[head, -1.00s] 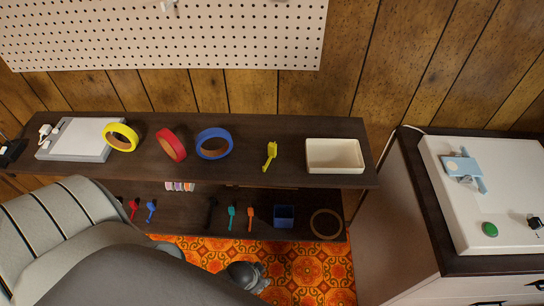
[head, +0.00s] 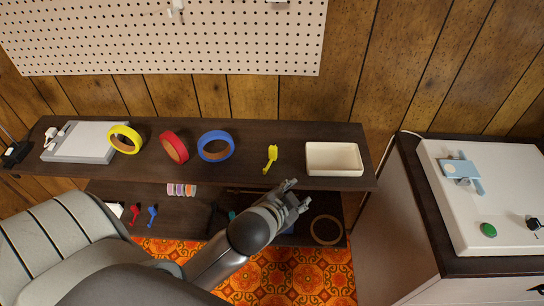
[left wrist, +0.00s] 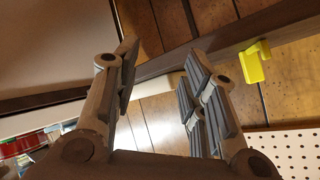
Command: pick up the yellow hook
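The yellow hook (head: 270,158) lies on the dark upper shelf, between the blue tape ring and the cream tray. It also shows at the upper right in the left wrist view (left wrist: 253,66). My left gripper (head: 297,191) is in front of the shelf's front edge, a little below and to the right of the hook, not touching it. In the left wrist view its two fingers (left wrist: 160,85) stand apart with nothing between them. My right gripper is not in any view.
The cream tray (head: 333,157) stands right of the hook. Blue (head: 230,146), red (head: 174,147) and yellow (head: 125,139) tape rings stand to its left. The lower shelf holds small red (head: 135,213) and blue (head: 152,215) tools and a hoop (head: 326,229). A pegboard (head: 160,40) hangs above.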

